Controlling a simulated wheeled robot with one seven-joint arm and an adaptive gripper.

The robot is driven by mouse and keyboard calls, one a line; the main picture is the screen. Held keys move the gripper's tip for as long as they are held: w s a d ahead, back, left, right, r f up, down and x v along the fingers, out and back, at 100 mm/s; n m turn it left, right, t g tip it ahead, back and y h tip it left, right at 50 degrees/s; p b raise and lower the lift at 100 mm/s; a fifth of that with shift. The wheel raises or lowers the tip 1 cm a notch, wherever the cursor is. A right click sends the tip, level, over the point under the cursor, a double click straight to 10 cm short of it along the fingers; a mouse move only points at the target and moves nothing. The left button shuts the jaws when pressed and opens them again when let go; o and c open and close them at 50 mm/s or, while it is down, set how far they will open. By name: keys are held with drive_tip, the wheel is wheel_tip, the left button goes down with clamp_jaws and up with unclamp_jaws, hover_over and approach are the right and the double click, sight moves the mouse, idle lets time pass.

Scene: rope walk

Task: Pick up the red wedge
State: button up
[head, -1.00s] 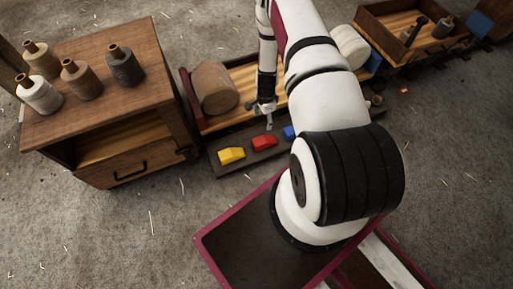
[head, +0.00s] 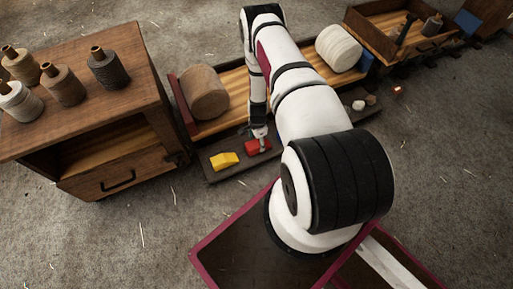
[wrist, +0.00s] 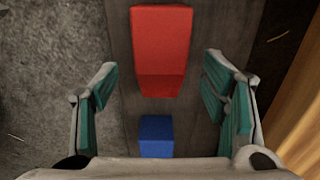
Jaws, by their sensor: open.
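The red wedge (head: 256,146) lies on a dark low board (head: 216,174), right of the yellow wedge (head: 224,161). In the wrist view the red wedge (wrist: 160,50) is at the top centre, its lower end near the level of the fingertips. My gripper (wrist: 160,80) is open and empty, its teal-padded fingers spread wider than the wedge and not touching it. In the head view my gripper (head: 260,137) is over the red wedge and covers part of it. A blue block (wrist: 156,136) lies between the fingers, closer to the palm in the wrist view.
A wooden cabinet (head: 130,150) with several spools stands at the left. A long wooden cart with a brown roll (head: 204,92) and a white roll (head: 341,47) lies behind the board. Small pale pieces (head: 359,105) sit at the board's right end.

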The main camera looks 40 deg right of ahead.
sight(258, 142)
drive_tip(key=f+b, duration=0.1)
drive_tip(key=f, duration=0.1)
drive_tip(key=f+b, duration=0.1)
drive_tip(key=f, duration=0.1)
drive_tip(key=shift+d+f+b, duration=0.2)
drive_tip(key=shift+f+b, duration=0.1)
drive_tip(key=shift+f, duration=0.05)
drive_tip(key=c, duration=1.4)
drive_tip(key=shift+o, duration=0.2)
drive_tip(key=shift+r, duration=0.1)
